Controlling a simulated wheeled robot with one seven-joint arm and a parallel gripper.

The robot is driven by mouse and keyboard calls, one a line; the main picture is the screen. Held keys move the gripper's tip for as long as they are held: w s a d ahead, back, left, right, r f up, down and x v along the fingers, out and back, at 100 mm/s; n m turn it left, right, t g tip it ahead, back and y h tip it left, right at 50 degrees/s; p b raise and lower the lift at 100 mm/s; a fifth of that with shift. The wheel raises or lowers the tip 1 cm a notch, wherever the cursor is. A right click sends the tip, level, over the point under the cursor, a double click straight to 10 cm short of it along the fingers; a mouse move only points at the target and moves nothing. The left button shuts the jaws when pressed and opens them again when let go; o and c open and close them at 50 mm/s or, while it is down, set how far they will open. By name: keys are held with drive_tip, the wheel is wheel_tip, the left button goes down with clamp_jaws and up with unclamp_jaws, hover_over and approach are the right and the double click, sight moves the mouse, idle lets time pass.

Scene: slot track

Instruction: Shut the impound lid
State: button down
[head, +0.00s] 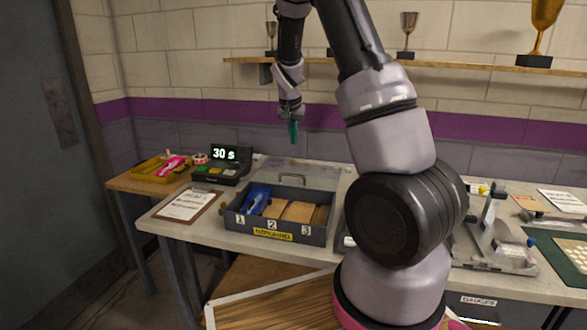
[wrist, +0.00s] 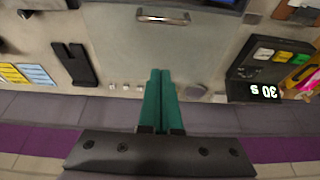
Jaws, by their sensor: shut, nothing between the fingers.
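The impound box (head: 262,233) is a grey tray on the bench with a yellow label and compartments numbered 1 to 3. A blue object (head: 258,197) lies in compartment 1; compartments 2 and 3 show tan floors. The lid (wrist: 150,50) is open, a grey panel at the back of the box; its exact tilt is hard to tell. Its metal handle (wrist: 163,18) also shows in the head view (head: 293,178). My gripper (head: 293,132) has green fingers, shut and empty, pointing down above the lid area. In the wrist view the fingers (wrist: 165,76) overlap the lid's wall-side part.
A timer reading 30 s (head: 230,160) and a clipboard (head: 187,205) stand left of the box. A yellow tray (head: 150,172) is farther left. A metal fixture (head: 495,235) is at right. A shelf with trophies (head: 430,64) runs along the wall above.

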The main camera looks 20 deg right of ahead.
drive_tip(key=f, duration=0.2)
hover_over(293, 182)
drive_tip(key=w+d, duration=0.3)
drive_tip(key=f, duration=0.8)
drive_tip(key=shift+a+f, duration=0.15)
drive_tip(key=shift+a, duration=0.1)
drive_tip(key=shift+s+a+f, duration=0.2)
drive_tip(key=shift+s+a, duration=0.6)
drive_tip(key=shift+s, duration=0.15)
drive_tip(key=shift+s+a+f, duration=0.2)
drive_tip(key=shift+s+a, duration=0.15)
drive_tip(key=shift+s, duration=0.25)
